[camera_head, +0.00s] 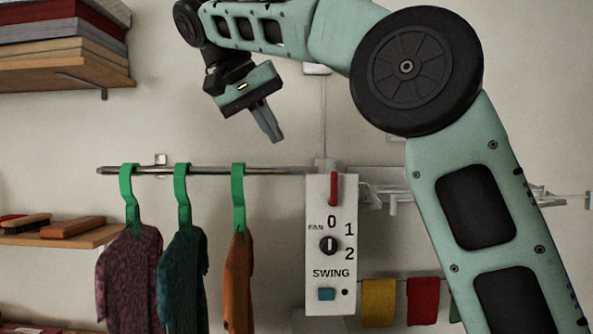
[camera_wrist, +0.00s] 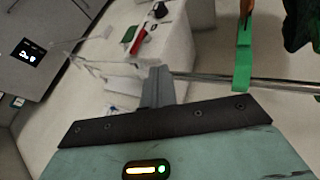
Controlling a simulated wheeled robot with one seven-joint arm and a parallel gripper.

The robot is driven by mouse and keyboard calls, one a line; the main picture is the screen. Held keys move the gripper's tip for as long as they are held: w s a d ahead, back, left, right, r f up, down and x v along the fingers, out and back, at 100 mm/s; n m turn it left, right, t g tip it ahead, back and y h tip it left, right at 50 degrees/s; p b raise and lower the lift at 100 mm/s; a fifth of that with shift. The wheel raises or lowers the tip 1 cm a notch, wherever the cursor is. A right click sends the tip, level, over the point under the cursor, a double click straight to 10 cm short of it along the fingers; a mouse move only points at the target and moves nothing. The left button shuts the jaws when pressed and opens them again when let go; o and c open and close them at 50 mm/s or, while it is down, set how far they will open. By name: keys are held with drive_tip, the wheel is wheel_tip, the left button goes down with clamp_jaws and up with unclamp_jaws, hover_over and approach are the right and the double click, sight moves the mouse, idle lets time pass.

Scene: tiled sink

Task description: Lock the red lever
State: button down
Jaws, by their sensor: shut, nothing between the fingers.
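The red lever (camera_head: 334,189) sits upright at the top of a white control panel (camera_head: 317,285) on the wall, in the head view. In the wrist view the red lever (camera_wrist: 142,42) shows on the panel's face, beyond my fingers. My gripper (camera_head: 276,137) is up and to the left of the lever, tilted down to the right, and clear of it. Its fingers are shut and hold nothing; they also show in the wrist view (camera_wrist: 158,85). My gripper is above the hanging rail, apart from it.
A metal rail (camera_head: 209,170) runs left from the panel, with garments on green hangers (camera_head: 183,200). Below the lever are a dial (camera_head: 328,245) and a teal button (camera_head: 326,294). Yellow and red cloths (camera_head: 378,303) hang at the right. Shelves stand at the left. The wall between gripper and lever is clear.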

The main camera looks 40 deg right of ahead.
approach(333, 189)
wheel_tip(333, 189, down, 4)
drive_tip(key=w+d, duration=0.2)
drive_tip(key=w, duration=0.1)
drive_tip(key=shift+s+d+f+p, duration=0.2)
drive_tip(key=shift+s+d+p, duration=0.25)
drive_tip(key=shift+d, duration=0.3)
drive_tip(key=shift+d+r, duration=0.1)
